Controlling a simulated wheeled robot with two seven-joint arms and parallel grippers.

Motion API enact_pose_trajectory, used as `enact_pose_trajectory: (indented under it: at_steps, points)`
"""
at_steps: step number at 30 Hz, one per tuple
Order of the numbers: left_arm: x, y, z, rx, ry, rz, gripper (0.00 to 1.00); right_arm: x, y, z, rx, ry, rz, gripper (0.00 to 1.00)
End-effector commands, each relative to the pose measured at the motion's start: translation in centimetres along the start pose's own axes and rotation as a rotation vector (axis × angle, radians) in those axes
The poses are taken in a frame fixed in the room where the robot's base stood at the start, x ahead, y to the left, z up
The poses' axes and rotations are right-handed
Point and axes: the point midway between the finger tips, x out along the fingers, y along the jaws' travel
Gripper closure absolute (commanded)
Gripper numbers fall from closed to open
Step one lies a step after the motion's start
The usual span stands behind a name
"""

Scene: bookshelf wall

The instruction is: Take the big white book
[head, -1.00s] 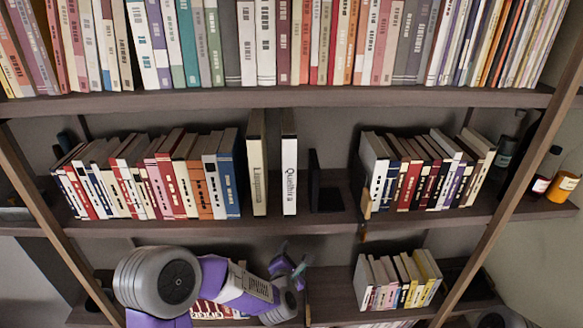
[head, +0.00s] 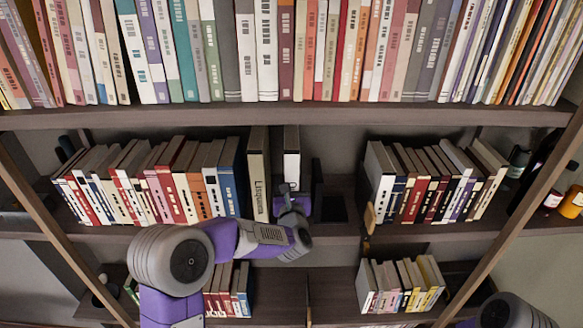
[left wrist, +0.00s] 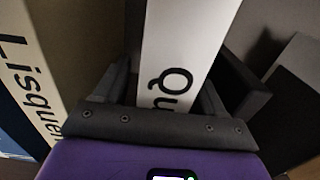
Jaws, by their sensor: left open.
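The big white book (head: 292,160) stands upright on the middle shelf, its lower part hidden behind my left gripper (head: 291,192). In the left wrist view its white spine (left wrist: 190,45) shows a large "Q" and fills the middle. My left gripper (left wrist: 168,88) is open there, with one dark finger on each side of the spine. I cannot tell whether either finger touches it. My right gripper is out of view.
A tall cream book (head: 258,175) stands just left of the white book, and it is close in the left wrist view (left wrist: 30,85). A black bookend (head: 317,185) stands to the right. Rows of books fill both sides. The upper shelf board (head: 290,116) runs above.

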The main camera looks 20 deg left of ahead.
Motion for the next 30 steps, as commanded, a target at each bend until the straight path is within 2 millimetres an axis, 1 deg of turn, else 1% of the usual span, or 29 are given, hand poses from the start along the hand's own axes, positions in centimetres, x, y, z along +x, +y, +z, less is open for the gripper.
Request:
enact_pose_trajectory:
  at_steps: [3,11,24,25,30]
  points:
    - [0.94,-0.04,-0.01,0.001,0.001,-0.001,0.3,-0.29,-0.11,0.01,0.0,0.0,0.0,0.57]
    - [1.11,-0.02,-0.1,0.002,0.001,-0.001,0.3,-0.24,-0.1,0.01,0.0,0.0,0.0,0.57]
    - [1.09,-0.02,-0.09,0.002,0.001,-0.001,0.97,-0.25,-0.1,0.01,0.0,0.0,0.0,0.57]
    - [1.08,-0.02,-0.09,0.002,0.001,-0.001,1.0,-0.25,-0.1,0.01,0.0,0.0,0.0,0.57]
    - [1.08,-0.02,-0.09,0.001,0.001,-0.001,1.0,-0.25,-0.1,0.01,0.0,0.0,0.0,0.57]
